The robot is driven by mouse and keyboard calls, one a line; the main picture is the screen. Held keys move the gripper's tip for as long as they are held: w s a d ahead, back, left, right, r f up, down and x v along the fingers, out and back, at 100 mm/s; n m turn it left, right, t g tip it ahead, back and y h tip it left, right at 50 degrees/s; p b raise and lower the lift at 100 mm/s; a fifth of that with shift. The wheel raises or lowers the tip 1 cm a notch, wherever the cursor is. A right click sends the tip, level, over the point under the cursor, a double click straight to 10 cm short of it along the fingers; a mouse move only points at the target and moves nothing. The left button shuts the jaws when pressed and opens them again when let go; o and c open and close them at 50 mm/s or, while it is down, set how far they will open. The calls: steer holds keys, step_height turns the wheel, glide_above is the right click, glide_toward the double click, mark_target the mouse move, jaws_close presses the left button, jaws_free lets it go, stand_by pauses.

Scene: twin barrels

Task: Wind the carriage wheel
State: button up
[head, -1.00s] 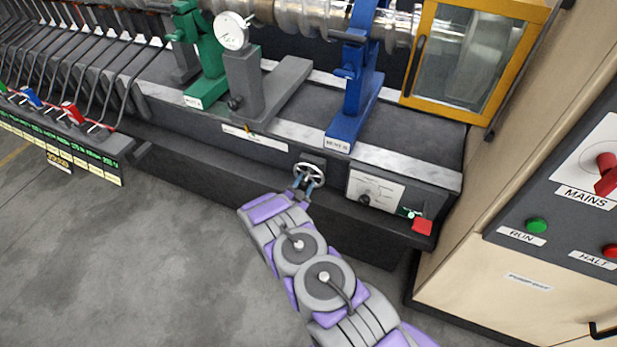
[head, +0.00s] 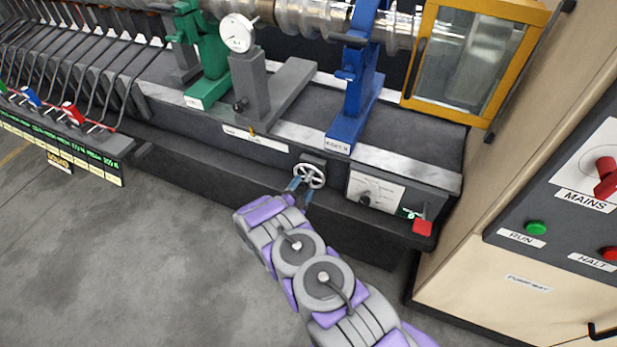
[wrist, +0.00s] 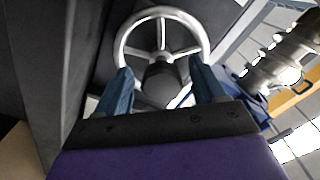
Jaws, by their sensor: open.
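The carriage wheel (head: 310,175) is a small silver spoked handwheel with a dark hub on the front face of the machine bed. It also shows large in the wrist view (wrist: 163,20), just beyond the fingertips. My gripper (head: 301,186) is at the wheel. In the wrist view its two blue fingers (wrist: 163,80) are apart, one on each side of the dark hub, over the lower part of the wheel. I cannot tell whether a finger touches the rim or spokes.
The carriage post with a round dial (head: 236,33) stands behind the wheel, between a green support (head: 205,60) and a blue support (head: 358,90). A white panel with a knob (head: 376,190) and a red block (head: 422,227) sit right of the wheel. Open floor (head: 150,250) lies left.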

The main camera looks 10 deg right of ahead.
steer(key=shift+p+v, duration=1.1)
steer(key=shift+v, duration=1.6)
